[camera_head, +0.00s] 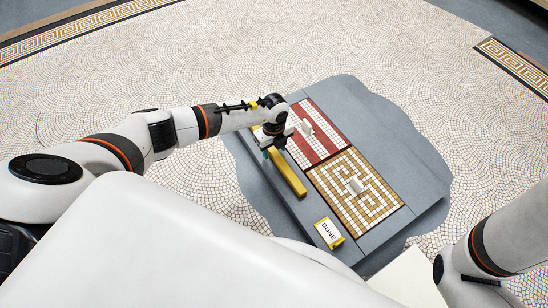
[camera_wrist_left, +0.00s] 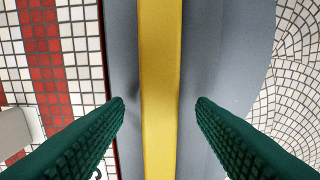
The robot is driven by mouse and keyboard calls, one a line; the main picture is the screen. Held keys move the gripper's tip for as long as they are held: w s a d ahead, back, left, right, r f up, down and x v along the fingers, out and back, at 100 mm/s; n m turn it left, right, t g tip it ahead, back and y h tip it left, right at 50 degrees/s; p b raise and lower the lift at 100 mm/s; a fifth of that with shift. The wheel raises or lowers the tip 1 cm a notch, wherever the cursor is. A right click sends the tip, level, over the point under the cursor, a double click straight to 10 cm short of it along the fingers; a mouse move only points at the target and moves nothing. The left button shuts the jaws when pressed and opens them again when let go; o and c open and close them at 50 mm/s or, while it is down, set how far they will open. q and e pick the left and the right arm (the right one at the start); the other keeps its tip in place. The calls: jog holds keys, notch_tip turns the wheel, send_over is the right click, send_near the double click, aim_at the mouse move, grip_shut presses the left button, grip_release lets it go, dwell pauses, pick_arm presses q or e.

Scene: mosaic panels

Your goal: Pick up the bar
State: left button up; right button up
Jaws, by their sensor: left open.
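The yellow bar (camera_head: 288,173) lies on the grey slab, along the left side of the mosaic panels. Its upper end in the head view is hidden by my left gripper (camera_head: 269,150). In the left wrist view the bar (camera_wrist_left: 160,80) runs top to bottom through the middle. The green ridged fingers of my left gripper (camera_wrist_left: 160,108) are open, one on each side of the bar, with a gap showing on both sides. My right arm comes in at the lower right of the head view; its gripper is out of the picture.
A red-and-white striped panel (camera_head: 329,150) and a gold-and-white meander panel (camera_head: 385,205) lie on the grey slab (camera_head: 425,178), each with a white block on it. A yellow-edged DONE sign (camera_head: 328,232) stands near the slab's front edge. Mosaic floor surrounds the slab.

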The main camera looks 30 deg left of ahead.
pick_arm(q)
jog(key=shift+f, duration=0.4)
jog(key=shift+c, duration=0.2)
jog(key=shift+r, duration=0.1)
grip_shut()
jog(key=shift+r, duration=0.1)
